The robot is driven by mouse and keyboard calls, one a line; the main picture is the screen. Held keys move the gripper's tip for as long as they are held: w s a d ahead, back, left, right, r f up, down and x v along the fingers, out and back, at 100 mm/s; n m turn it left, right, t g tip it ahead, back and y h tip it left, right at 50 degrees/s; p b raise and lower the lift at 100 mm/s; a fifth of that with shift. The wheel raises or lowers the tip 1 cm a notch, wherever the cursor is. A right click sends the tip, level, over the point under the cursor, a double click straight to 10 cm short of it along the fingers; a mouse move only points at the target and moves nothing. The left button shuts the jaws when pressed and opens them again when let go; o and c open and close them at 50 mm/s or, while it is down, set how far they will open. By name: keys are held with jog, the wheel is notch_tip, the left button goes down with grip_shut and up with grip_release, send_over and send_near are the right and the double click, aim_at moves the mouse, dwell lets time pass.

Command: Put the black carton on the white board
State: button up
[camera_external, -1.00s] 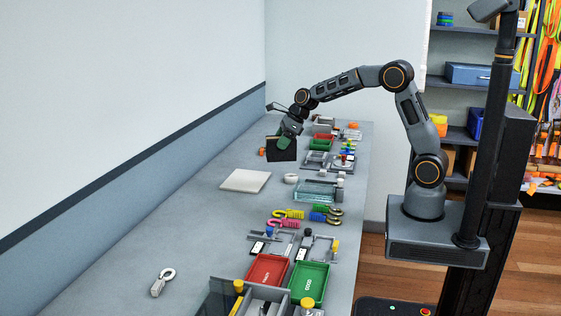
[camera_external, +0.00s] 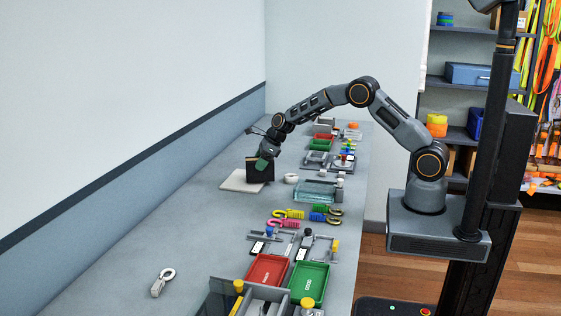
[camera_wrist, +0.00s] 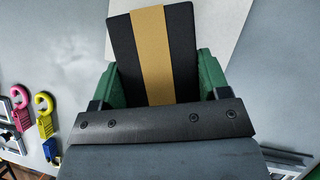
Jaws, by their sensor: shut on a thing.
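The black carton (camera_external: 258,174) with a tan stripe is held by my gripper (camera_external: 264,163). In the wrist view the carton (camera_wrist: 124,45) sits between the two green fingers of my gripper (camera_wrist: 160,78). The white board (camera_external: 237,181) lies flat on the table, and the carton is over its right, far part. The board also shows behind the carton in the wrist view (camera_wrist: 218,25). I cannot tell whether the carton's underside touches the board.
A white ring-shaped thing (camera_external: 291,178) and a clear glass-like tray (camera_external: 314,190) stand to the right of the board. Coloured hooks (camera_external: 288,214), a red tray (camera_external: 268,270) and a green tray (camera_external: 309,281) are nearer. The table's left side is mostly clear.

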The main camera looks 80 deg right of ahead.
jog(key=shift+f, duration=0.3)
jog(key=shift+f, duration=0.15)
jog(key=o, duration=1.3)
jog(key=shift+s+d+r, duration=0.1)
jog(key=shift+r, duration=0.3)
jog(key=b+v, duration=0.1)
jog(key=v, duration=1)
jog(key=s+a+r+n, duration=0.5)
jog(key=s+a+n, duration=0.1)
jog(key=s+n, duration=0.2)
jog(key=s+a+n+h, duration=0.1)
jog(key=s+a+n, duration=0.2)
jog(key=s+n, duration=0.8)
jog(key=s+a+n+g+h, duration=0.1)
jog(key=s+a+n, duration=0.2)
jog(key=s+n, duration=0.9)
jog(key=shift+s+a+r+n+g, duration=0.25)
jog(key=shift+s+a+n+g, duration=0.1)
jog(key=shift+s, duration=0.2)
